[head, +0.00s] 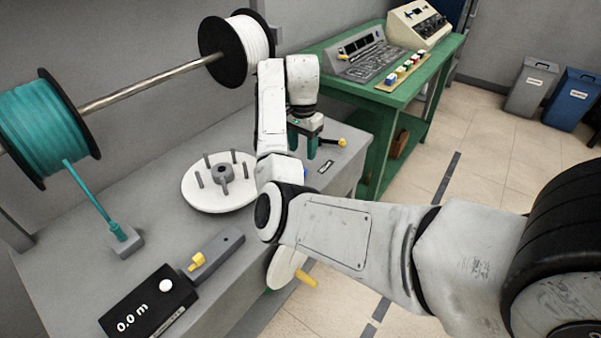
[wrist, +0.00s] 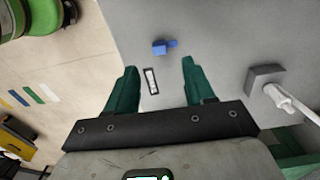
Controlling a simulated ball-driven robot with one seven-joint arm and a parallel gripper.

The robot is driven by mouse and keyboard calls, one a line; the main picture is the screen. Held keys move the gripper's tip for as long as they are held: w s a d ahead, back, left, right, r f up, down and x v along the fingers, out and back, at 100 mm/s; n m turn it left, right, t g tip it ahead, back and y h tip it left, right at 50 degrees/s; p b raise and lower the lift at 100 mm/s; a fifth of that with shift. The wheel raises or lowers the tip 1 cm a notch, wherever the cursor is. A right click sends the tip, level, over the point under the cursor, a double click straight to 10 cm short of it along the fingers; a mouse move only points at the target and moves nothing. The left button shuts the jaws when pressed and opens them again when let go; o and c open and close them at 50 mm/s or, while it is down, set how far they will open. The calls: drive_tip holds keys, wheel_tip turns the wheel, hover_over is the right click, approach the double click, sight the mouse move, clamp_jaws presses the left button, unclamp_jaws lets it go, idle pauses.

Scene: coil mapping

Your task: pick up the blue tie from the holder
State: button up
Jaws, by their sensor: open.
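The blue tie (wrist: 165,46) is a small blue piece on the grey bench top in the wrist view, just beyond my fingertips and roughly centred between them. I cannot make out a separate holder under it. A small bit of blue (head: 305,171) shows beside my arm in the head view, mostly hidden. My gripper (wrist: 159,66) has two green fingers, spread apart with nothing between them but bench and a small label. In the head view my gripper (head: 302,146) points down over the bench's far right end.
A grey block with a white cable (wrist: 266,84) stands right of my fingers. A yellow-knobbed lever (head: 342,142) is near the bench edge. A green table (head: 425,95) stands behind.

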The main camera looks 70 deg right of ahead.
sight(303, 169)
wheel_tip(303, 169, down, 8)
drive_tip(key=shift+r, duration=0.2)
drive_tip(key=shift+s, duration=0.1)
drive_tip(key=shift+c, duration=0.4)
clamp_jaws()
